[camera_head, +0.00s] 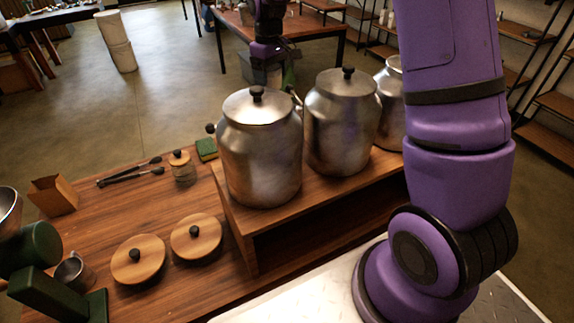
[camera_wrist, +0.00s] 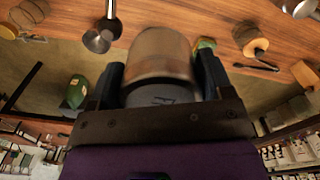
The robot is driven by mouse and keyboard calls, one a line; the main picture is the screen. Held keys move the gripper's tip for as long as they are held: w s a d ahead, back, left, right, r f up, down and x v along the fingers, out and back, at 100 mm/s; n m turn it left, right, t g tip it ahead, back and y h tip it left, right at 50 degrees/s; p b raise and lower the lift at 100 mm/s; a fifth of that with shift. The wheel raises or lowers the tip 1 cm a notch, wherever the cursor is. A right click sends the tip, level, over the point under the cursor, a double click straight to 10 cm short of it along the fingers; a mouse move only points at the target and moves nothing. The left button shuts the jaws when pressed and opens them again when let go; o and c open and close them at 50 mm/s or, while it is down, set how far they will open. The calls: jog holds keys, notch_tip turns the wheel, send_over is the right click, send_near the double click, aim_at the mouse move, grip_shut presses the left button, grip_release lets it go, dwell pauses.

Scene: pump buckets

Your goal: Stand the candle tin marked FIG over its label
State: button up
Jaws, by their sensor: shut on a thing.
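The candle tin (camera_wrist: 163,52) shows in the wrist view as a short cylinder with a brownish side and a dark grey end. Part of a marking that starts like an F is on the grey end; the rest is hidden. My gripper (camera_wrist: 160,66) is shut on the tin, with one dark finger on each side of it. In the head view a dark purple arm end shows beyond the metal canisters, but I cannot make out the tin there. I cannot pick out the FIG label in either view.
Several metal canisters (camera_head: 259,160) stand on a raised wooden shelf (camera_head: 290,205). Left of it, the wooden table (camera_head: 95,222) holds two wooden lids (camera_head: 138,262), a jar (camera_head: 183,170), tongs (camera_head: 130,174), a green sponge (camera_head: 207,150) and a small metal cup (camera_head: 74,273).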

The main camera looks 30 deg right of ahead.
jog(key=shift+s+a+f+n, duration=0.15)
jog(key=shift+s+a+f, duration=0.3)
jog(key=shift+a, duration=0.15)
jog(key=shift+s+a+f+n, duration=0.15)
jog(key=shift+s+a+f, duration=0.15)
jog(key=shift+a+f, duration=0.25)
notch_tip(320, 180, down, 27)
jog(key=shift+f, duration=0.1)
jog(key=o, duration=1)
